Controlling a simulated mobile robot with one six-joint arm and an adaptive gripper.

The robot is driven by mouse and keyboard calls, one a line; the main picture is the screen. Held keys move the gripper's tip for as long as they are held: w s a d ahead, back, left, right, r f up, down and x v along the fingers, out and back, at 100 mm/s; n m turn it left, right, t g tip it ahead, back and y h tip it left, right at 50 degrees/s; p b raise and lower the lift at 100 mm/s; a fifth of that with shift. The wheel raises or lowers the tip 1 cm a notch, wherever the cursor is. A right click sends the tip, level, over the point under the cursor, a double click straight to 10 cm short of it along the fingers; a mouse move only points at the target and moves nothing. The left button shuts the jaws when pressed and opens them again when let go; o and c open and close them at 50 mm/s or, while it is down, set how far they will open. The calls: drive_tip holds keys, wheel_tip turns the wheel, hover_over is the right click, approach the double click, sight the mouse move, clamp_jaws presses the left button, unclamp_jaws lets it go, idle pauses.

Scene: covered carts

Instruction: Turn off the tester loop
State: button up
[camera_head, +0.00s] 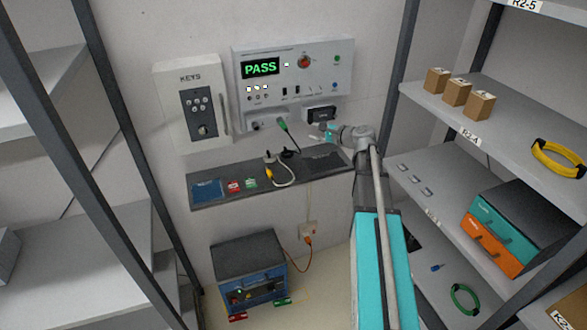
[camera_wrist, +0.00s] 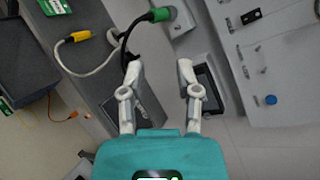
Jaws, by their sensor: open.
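The tester panel (camera_head: 325,80) is a grey wall unit with a green PASS display (camera_head: 260,67), a red knob (camera_head: 304,62), small lit buttons and dark switches. Part of it shows at the right in the wrist view (camera_wrist: 285,55), with a blue button (camera_wrist: 271,100). A green-ended plug (camera_head: 282,124) with a black lead hangs below the panel; it also shows in the wrist view (camera_wrist: 159,14). My gripper (camera_head: 325,130) is open and empty, below the panel's lower right. In the wrist view its fingers (camera_wrist: 158,72) are apart, near a dark-faced box (camera_wrist: 208,85).
A dark shelf (camera_head: 225,172) below holds coloured cards and a white cable with a yellow plug (camera_head: 269,174). A keys box (camera_head: 187,105) hangs at left. A blue unit (camera_head: 250,272) stands on the floor. Racks with boxes (camera_head: 478,105) flank both sides.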

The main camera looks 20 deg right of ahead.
drive_tip(key=s+a+f+n+g+b, duration=0.3)
drive_tip(key=s+a+f+n+g, duration=0.1)
drive_tip(key=a+f, duration=0.4)
drive_tip(key=shift+s+a+f+n+g, duration=0.3)
drive_tip(key=shift+s+a+n, duration=0.3)
drive_tip(key=shift+a+n, duration=0.5)
drive_tip(key=shift+d, duration=0.1)
drive_tip(key=s+a+f+n+g+h, duration=0.3)
drive_tip(key=s+n, duration=0.3)
drive_tip(key=s, duration=0.4)
drive_tip(key=s+a+f+n+g+h, duration=0.4)
drive_tip(key=s+a+f+n+g, duration=0.1)
drive_tip(key=s, duration=0.5)
drive_tip(key=shift+s+a+f+n, duration=0.15)
drive_tip(key=shift+s+a+n, duration=0.3)
drive_tip(key=shift+n, duration=0.65)
drive_tip(key=shift+w+a, duration=0.1)
drive_tip(key=shift+w, duration=0.1)
